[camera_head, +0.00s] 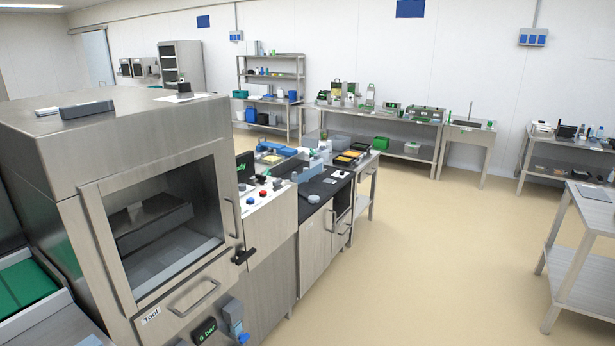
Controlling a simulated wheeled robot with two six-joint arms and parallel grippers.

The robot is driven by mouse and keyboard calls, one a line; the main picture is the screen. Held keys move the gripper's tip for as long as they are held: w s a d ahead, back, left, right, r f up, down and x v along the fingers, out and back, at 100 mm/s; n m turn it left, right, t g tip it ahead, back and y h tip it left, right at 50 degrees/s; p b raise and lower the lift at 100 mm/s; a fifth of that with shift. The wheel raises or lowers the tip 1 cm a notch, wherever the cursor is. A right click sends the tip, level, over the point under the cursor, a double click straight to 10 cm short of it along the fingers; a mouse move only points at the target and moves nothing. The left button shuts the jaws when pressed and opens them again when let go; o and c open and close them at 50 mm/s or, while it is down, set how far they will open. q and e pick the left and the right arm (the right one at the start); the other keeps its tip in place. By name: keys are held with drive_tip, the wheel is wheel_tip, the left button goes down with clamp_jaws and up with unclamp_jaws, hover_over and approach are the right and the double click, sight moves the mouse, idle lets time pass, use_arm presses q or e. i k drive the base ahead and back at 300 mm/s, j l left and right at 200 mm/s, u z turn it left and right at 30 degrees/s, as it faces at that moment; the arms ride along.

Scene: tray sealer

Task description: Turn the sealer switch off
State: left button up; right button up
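The tray sealer (95,165) is the large steel machine filling the left of the head view, with a window door that looks closed. Beside it is a light control panel (283,207) with a red button (263,193), a blue button (250,201) and other small knobs. A dark display (243,166) with green lettering, partly hidden by the sealer, stands behind the panel. A black handle or knob (245,255) sticks out at the panel's lower left. I cannot tell which control is the sealer switch or its position. Neither gripper is in view.
A gauge reading "6 bar" (205,331) and a blue fitting (233,316) sit low on the sealer's front. A counter (328,184) with trays continues behind the panel. A steel table (592,215) stands at right. The beige floor (440,260) between is clear.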

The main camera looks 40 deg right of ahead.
sight(260, 178)
drive_tip(key=z, duration=1.2)
drive_tip(key=i+l+u, duration=0.25)
drive_tip(key=i+l, duration=0.85)
drive_tip(key=i, duration=0.25)
drive_tip(key=i+l+u, duration=0.25)
drive_tip(key=i+l, duration=1)
drive_tip(key=l, duration=0.1)
